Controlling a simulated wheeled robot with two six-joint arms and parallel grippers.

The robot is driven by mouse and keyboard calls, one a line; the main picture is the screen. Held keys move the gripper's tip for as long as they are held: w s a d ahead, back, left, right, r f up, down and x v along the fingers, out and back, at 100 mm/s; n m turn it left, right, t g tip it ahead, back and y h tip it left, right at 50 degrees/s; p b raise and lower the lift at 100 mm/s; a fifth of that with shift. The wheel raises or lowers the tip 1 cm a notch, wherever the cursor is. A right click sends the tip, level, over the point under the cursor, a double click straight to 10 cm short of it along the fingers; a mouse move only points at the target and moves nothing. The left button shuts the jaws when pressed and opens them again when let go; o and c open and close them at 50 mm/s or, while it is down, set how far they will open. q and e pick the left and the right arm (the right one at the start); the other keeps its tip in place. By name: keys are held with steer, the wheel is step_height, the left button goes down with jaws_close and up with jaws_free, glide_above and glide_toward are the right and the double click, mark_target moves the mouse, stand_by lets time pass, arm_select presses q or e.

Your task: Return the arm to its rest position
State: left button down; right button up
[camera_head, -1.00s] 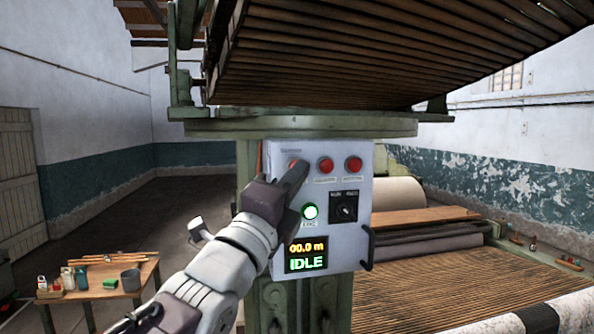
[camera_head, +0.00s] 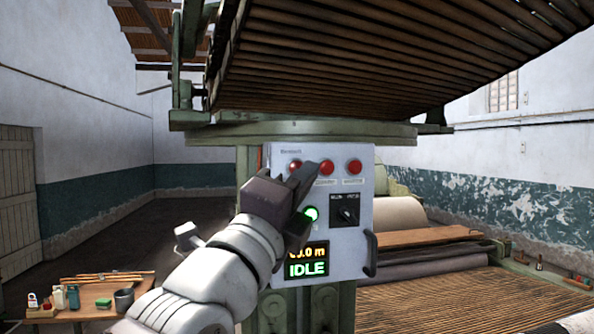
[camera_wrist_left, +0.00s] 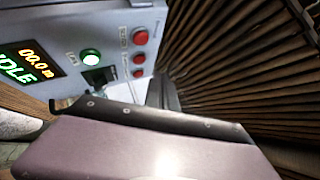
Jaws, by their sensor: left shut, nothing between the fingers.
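My left gripper (camera_head: 308,172) is shut and empty in front of the grey control box (camera_head: 352,244). In the head view it overlaps the area between the red buttons (camera_head: 326,167) and the lit green button (camera_head: 311,214). I cannot tell whether it touches the panel. The box has a black selector switch (camera_head: 346,210) and a display (camera_head: 306,268) reading IDLE, its upper line partly hidden by my arm. In the left wrist view the gripper body (camera_wrist_left: 150,145) fills the bottom, with the green button (camera_wrist_left: 91,57) and red buttons (camera_wrist_left: 140,38) beyond. My right gripper is not in view.
A slatted apron (camera_head: 370,60) hangs overhead, above a green beam (camera_head: 300,130). A slatted bed with a roll (camera_head: 398,213) lies at right. A small wooden table (camera_head: 90,312) with bottles and a bucket stands at lower left. Open floor lies behind it.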

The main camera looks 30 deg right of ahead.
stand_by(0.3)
arm_select(q)
steer(key=w+a+f+n+t+y+b, duration=0.1)
steer(key=w+a+f+n+y+b, duration=0.25)
steer(key=w+a+f, duration=0.5)
steer(key=w+a+f+n+y+b, duration=0.2)
steer(key=w+a+f+y, duration=0.35)
steer(key=f, duration=0.65)
steer(key=w+a+f+n+t+y+b, duration=0.1)
steer(key=w+a+f+n+y+b, duration=0.2)
steer(key=w+a+f, duration=0.6)
steer(key=s+a+f+n+g+y+b, duration=0.1)
steer(key=s+a+f+n+g+y, duration=0.25)
steer(key=f, duration=0.75)
steer(key=s+a+f+n+g+b, duration=0.15)
steer(key=s+a+f+n, duration=0.45)
steer(key=f, duration=0.6)
steer(key=s+a+f+n+g+y, duration=0.25)
steer(key=a+f, duration=0.35)
steer(key=f, duration=0.5)
steer(key=s+f+n+g, duration=0.3)
steer(key=s+f+n, duration=0.2)
steer(key=s, duration=0.4)
steer(key=s+f+n+g, duration=0.4)
steer(key=s+f+n, duration=0.1)
steer(key=s+n, duration=0.2)
steer(key=shift+s+a, duration=0.4)
steer(key=shift+s, duration=0.45)
